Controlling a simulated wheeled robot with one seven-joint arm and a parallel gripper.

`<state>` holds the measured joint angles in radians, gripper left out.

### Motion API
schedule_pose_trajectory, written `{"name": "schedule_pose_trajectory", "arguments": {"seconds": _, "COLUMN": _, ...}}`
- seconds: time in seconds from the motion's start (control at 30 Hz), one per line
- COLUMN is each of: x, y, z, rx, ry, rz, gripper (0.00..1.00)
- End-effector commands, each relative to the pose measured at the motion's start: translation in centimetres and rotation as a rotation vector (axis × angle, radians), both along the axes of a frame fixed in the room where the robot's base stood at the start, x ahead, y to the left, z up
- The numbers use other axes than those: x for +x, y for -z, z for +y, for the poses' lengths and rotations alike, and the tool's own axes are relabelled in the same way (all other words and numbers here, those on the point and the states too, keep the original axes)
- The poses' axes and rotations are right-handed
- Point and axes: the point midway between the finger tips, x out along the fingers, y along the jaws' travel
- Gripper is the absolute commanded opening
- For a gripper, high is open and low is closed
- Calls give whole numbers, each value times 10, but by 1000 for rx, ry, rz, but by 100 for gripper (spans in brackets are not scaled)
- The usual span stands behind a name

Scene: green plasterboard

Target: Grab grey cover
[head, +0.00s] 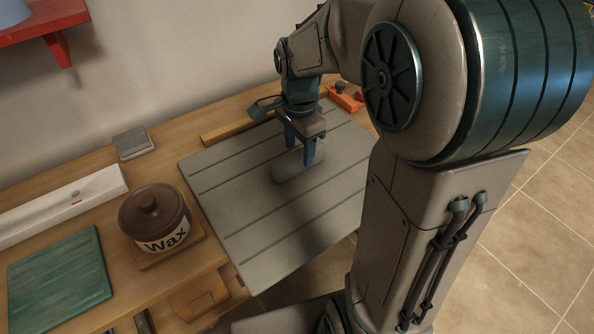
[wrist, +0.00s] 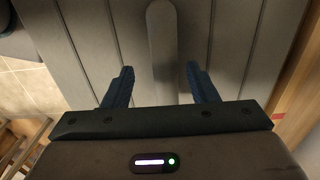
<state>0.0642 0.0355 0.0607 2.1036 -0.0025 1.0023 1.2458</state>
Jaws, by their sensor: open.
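The grey cover (head: 262,232) is a large flat panel with parallel grooves, lying on the wooden bench. A grey raised bar, its handle (head: 296,176), stands at its middle. My gripper (head: 299,150) is over the panel with its blue fingers pointing down at the handle. In the wrist view the gripper (wrist: 160,72) is open, with one finger on each side of the handle (wrist: 163,40) and gaps on both sides. The fingers do not appear to touch it. My arm hides part of the panel's right side in the head view.
A brown wax jar (head: 153,215) stands on a wooden board left of the panel. A green board (head: 60,280), a white long box (head: 60,207) and a small grey block (head: 133,142) lie further left. An orange tool (head: 345,97) lies behind the panel. A red shelf (head: 42,20) is on the wall.

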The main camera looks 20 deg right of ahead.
Motion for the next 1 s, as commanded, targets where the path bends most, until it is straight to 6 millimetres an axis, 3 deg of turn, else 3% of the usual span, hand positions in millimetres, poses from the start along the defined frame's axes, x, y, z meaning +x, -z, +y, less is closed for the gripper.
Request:
{"name": "schedule_pose_trajectory", "arguments": {"seconds": 0.33, "x": 5, "y": 46, "z": -1, "rx": 0, "ry": 1, "rz": 3, "gripper": 53}}
{"name": "schedule_pose_trajectory", "arguments": {"seconds": 0.63, "x": 5, "y": 51, "z": -1, "rx": 0, "ry": 1, "rz": 0, "gripper": 53}}
{"name": "schedule_pose_trajectory", "arguments": {"seconds": 0.67, "x": 5, "y": 51, "z": -1, "rx": 0, "ry": 1, "rz": 0, "gripper": 50}}
{"name": "schedule_pose_trajectory", "arguments": {"seconds": 0.83, "x": 5, "y": 51, "z": -1, "rx": 0, "ry": 0, "rz": 0, "gripper": 3}}
{"name": "schedule_pose_trajectory", "arguments": {"seconds": 1.0, "x": 6, "y": 50, "z": -1, "rx": -1, "ry": 0, "rz": -1, "gripper": 0}}
